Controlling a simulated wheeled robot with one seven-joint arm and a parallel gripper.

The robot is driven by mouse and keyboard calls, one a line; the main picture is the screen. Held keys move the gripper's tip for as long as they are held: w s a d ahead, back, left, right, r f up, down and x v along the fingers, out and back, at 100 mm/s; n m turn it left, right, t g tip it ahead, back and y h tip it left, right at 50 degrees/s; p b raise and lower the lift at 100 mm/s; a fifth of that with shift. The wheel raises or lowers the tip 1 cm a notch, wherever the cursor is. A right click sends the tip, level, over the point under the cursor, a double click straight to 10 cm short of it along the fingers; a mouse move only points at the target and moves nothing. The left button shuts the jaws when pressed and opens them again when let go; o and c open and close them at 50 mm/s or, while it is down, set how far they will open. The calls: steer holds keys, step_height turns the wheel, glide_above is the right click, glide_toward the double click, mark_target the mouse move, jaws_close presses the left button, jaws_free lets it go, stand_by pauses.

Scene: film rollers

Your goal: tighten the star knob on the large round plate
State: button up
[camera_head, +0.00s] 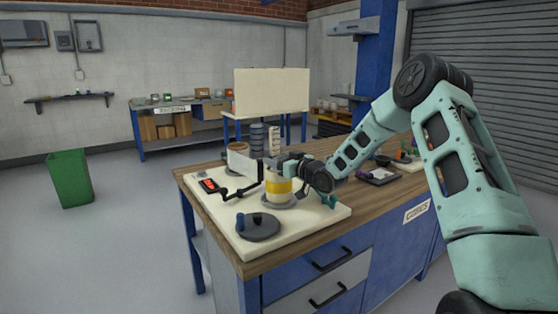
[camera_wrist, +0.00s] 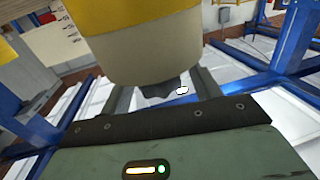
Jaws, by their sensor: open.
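A teal lobed knob (camera_head: 329,200) shows at the board's right. My gripper (camera_head: 277,167) is at the cylinder's top, fingers hard to make out. In the wrist view, the cylinder (camera_wrist: 150,50) hides much of my open gripper (camera_wrist: 163,92). A dark lobed piece (camera_wrist: 158,91) shows between the fingers; I cannot tell if it is the star knob or if they touch it.
The cream board (camera_head: 215,222) lies on a wooden-topped workbench (camera_head: 270,262). A dark tray (camera_head: 378,176) lies to the right.

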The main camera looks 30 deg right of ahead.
steer(key=c, duration=1)
